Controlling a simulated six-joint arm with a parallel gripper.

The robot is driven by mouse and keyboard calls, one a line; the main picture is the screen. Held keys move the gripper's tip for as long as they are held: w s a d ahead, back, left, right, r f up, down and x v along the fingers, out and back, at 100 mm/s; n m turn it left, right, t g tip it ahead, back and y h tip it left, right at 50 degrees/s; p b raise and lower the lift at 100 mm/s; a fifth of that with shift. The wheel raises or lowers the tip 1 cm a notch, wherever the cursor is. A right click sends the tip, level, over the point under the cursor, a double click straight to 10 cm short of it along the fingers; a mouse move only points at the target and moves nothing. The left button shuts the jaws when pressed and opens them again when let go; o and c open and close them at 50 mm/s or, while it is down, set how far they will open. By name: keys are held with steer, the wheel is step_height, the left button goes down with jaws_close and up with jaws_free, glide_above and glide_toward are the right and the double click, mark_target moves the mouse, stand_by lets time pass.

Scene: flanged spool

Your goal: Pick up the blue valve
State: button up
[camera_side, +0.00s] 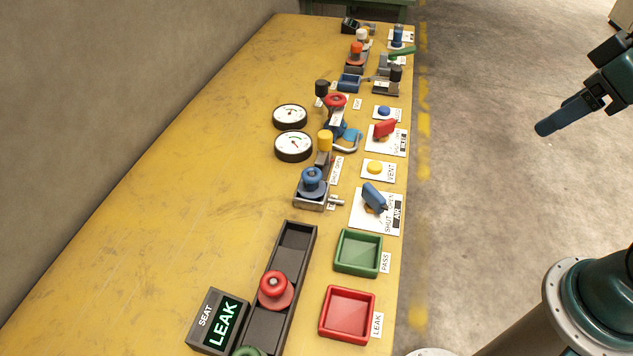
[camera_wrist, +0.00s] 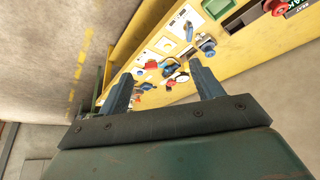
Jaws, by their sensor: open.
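The blue valve (camera_side: 312,181), a flanged spool with a round blue top, stands upright in a grey metal fixture on the yellow bench. It also shows small in the wrist view (camera_wrist: 207,46), near the tip of the right finger in that picture. My gripper (camera_side: 546,126) is high over the floor to the right of the bench, well apart from the valve. In the wrist view my gripper (camera_wrist: 163,80) has its two fingers spread, with nothing between them.
A red valve (camera_side: 275,288) stands in a dark rail (camera_side: 296,238). A green tray (camera_side: 337,267) and a red tray (camera_side: 325,328) are at the near right. A blue AIR handle (camera_side: 374,197) and two gauges (camera_side: 292,147) are near the blue valve. The bench's left side is clear.

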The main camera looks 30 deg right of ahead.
steer(key=w+a+r+n+g+y, duration=0.1)
steer(key=w+a+n, duration=0.25)
steer(key=w, duration=0.45)
steer(key=n+g+y, duration=0.3)
steer(key=n+g, duration=0.1)
steer(key=n, duration=0.9)
glide_above(314, 172)
steer(key=d, duration=0.5)
step_height(314, 172, down, 16)
steer(key=shift+w+r, duration=0.1)
steer(key=shift+r, duration=0.05)
steer(key=shift+x, duration=4.3)
steer(key=shift+a, duration=0.15)
